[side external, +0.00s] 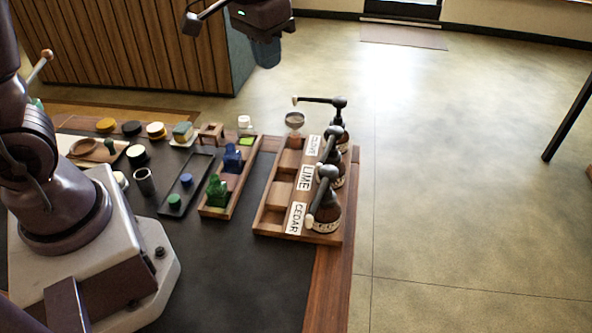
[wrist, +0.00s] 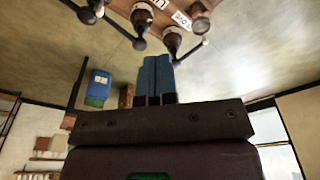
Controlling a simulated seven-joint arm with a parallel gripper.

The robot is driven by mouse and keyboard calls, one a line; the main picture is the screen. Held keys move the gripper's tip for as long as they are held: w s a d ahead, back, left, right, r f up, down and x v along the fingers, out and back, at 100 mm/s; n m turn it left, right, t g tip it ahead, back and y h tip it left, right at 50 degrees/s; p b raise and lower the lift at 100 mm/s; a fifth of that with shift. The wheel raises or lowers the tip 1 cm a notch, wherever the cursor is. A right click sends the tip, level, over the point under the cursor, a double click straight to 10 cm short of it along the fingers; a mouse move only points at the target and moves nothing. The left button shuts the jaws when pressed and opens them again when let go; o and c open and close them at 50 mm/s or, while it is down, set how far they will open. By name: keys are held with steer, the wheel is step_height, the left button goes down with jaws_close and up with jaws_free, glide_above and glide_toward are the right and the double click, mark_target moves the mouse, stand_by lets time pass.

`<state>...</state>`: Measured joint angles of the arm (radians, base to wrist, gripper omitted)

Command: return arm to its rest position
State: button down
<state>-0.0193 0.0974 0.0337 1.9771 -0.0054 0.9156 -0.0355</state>
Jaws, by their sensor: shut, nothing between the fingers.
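My gripper (side external: 266,54) hangs high at the top of the side view, above the far side of the table and clear of everything on it. Its blue fingers are together and empty. In the wrist view the fingers (wrist: 157,76) also show pressed side by side with nothing between them. Three dark pump bottles stand upright in a wooden rack (side external: 268,218) at the table's right edge. Its labels read LIME (side external: 305,178) and CEDAR (side external: 297,217); the far one is hard to read. The pumps also show upside down at the top of the wrist view (wrist: 146,18).
A wooden tray (side external: 216,211) holds a green bottle (side external: 217,190) and a blue bottle (side external: 232,158). A black tray (side external: 188,187) holds small caps. A dark cup (side external: 144,181), jars and lids stand nearby. The front of the dark mat (side external: 245,275) is clear.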

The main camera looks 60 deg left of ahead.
steer(key=s+d+r+t, duration=0.1)
steer(key=s+r+t, duration=0.1)
steer(key=s, duration=0.6)
steer(key=s+r+m+t, duration=0.1)
steer(key=s+r, duration=0.2)
steer(key=s, duration=0.5)
steer(key=shift+d+r+t, duration=0.25)
steer(key=shift+d+t, duration=0.15)
